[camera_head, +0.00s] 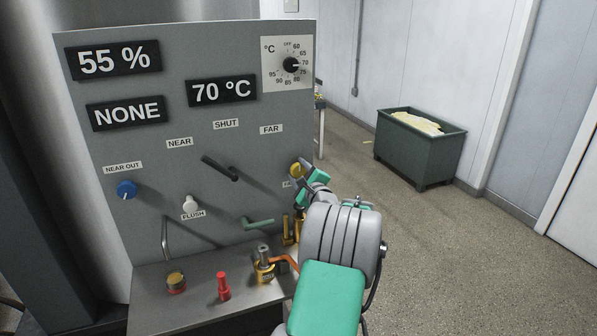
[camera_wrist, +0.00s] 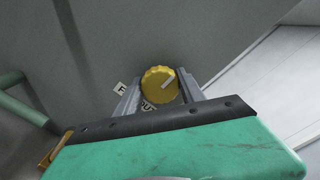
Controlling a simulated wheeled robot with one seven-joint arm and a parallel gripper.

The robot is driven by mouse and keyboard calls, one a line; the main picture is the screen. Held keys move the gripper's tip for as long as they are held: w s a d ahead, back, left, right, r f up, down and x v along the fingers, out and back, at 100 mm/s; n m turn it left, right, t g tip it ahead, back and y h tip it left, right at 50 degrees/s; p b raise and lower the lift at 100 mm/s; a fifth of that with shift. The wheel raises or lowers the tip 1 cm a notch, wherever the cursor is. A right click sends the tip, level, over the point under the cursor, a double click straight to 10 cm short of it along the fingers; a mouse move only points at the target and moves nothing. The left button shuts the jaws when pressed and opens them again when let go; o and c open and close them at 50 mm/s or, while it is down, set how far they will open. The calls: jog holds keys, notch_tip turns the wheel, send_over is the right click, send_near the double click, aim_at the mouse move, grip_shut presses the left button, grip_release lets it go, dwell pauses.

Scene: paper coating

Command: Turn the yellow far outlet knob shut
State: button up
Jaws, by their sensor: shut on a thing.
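The yellow far outlet knob (camera_head: 296,170) is on the right side of the grey panel, below the FAR label. My gripper (camera_wrist: 160,90) is shut on the knob, one finger on each side. In the head view my gripper (camera_head: 303,174) reaches the knob from the lower right and covers part of its label. A label under the knob is partly hidden by the fingers in the wrist view.
A blue knob (camera_head: 127,189) and a white flush knob (camera_head: 190,203) are on the panel's left. A black lever (camera_head: 220,168) and a green lever (camera_head: 258,223) stick out nearby. A red fitting (camera_head: 223,287) stands on the ledge. A dark bin (camera_head: 415,153) is on the floor at right.

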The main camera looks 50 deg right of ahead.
jog(key=o, duration=1.4)
jog(key=shift+c, duration=0.2)
jog(key=b+v, duration=0.1)
jog(key=v, duration=0.6)
jog(key=shift+s+a, duration=0.2)
jog(key=shift+s, duration=0.15)
